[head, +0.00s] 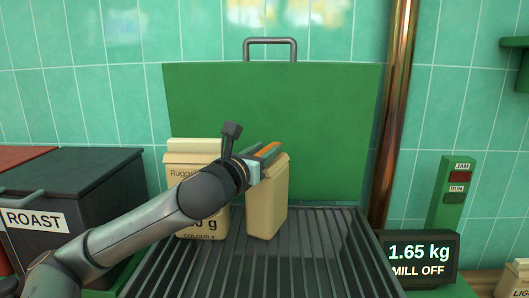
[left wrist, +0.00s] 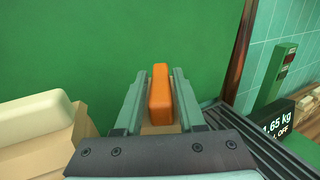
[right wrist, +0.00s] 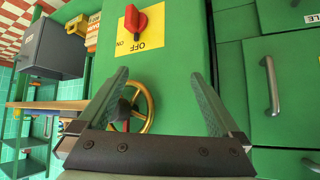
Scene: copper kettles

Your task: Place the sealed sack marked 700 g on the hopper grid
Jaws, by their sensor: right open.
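A tan sack with an orange strip at its top (head: 268,200) stands slightly tilted on, or just above, the dark slatted hopper grid (head: 330,262); no weight marking shows on its visible faces. My right gripper (right wrist: 160,90) is open and empty, facing a green panel.
A green raised lid (head: 270,100) stands behind the grid. A display (head: 418,260) reads 1.65 kg, MILL OFF. A dark ROAST bin (head: 75,190) is at left, a copper pipe (head: 394,110) at right. The right wrist view shows a red knob (right wrist: 135,18) and a brass wheel (right wrist: 143,108).

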